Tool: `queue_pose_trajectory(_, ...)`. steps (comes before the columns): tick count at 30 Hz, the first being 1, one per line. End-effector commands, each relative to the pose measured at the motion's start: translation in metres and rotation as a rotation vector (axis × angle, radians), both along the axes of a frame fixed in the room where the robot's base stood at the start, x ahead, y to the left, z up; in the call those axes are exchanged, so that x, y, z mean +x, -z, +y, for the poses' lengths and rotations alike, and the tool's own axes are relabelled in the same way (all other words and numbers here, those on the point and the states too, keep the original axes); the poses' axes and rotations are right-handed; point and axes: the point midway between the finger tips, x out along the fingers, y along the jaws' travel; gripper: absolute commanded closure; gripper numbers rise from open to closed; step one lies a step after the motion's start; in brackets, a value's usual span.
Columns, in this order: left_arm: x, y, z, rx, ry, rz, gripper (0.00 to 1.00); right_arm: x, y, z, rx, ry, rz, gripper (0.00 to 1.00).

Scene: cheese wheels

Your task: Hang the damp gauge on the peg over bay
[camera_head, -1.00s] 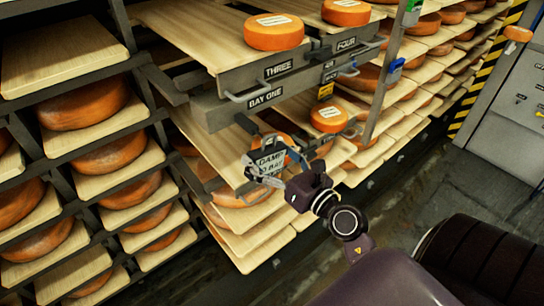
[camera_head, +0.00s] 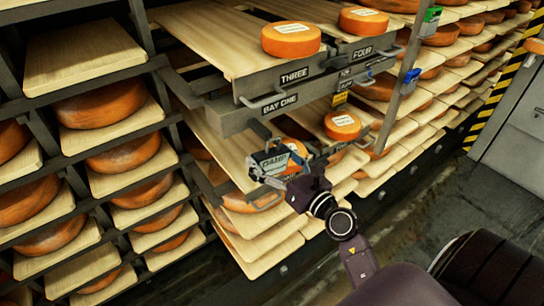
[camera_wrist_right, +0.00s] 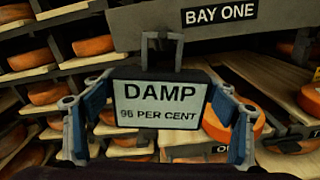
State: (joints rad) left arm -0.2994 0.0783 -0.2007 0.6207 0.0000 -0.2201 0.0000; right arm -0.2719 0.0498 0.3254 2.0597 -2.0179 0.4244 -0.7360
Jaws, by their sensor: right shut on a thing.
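The damp gauge (camera_wrist_right: 160,103) is a dark box with a pale face reading "DAMP 96 PER CENT" and a grey square loop on top. It also shows in the head view (camera_head: 276,162). My right gripper (camera_wrist_right: 158,115) is shut on the gauge, one finger at each side, and holds it upright below and in front of the grey "BAY ONE" beam. In the head view my right gripper (camera_head: 274,172) is just under that beam (camera_head: 236,117). I cannot make out the peg. My left gripper is not in view.
Drawers marked THREE (camera_head: 293,76) and FOUR (camera_head: 362,52) jut out above the beam, with handles and orange cheese wheels (camera_head: 291,40) on boards. A lower board with cheeses (camera_head: 342,126) lies behind the gauge.

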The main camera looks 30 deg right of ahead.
Motion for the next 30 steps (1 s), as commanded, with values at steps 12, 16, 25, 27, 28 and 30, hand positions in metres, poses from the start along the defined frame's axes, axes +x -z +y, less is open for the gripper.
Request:
queue_pose_trajectory(12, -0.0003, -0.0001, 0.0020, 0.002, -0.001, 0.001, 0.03, 0.0000, -0.0009, -0.0003, 0.000, 0.000, -0.002, 0.49)
queue_pose_trajectory(16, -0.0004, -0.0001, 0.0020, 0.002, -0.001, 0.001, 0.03, 0.0000, -0.0009, -0.0003, 0.000, 0.000, -0.002, 0.12)
queue_pose_trajectory(25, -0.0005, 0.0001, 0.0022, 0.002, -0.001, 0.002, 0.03, -0.0001, -0.0004, -0.0002, 0.000, 0.000, -0.001, 0.01)
queue_pose_trajectory(27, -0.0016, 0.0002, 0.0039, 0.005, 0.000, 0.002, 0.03, -0.0002, 0.0004, -0.0001, 0.000, 0.000, 0.001, 0.01)
queue_pose_trajectory(28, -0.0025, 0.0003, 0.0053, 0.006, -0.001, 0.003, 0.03, -0.0002, 0.0004, -0.0001, 0.000, 0.000, 0.001, 0.01)
queue_pose_trajectory(30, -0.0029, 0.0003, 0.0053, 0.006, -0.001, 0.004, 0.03, -0.0001, 0.0004, -0.0001, 0.000, 0.000, 0.001, 0.01)
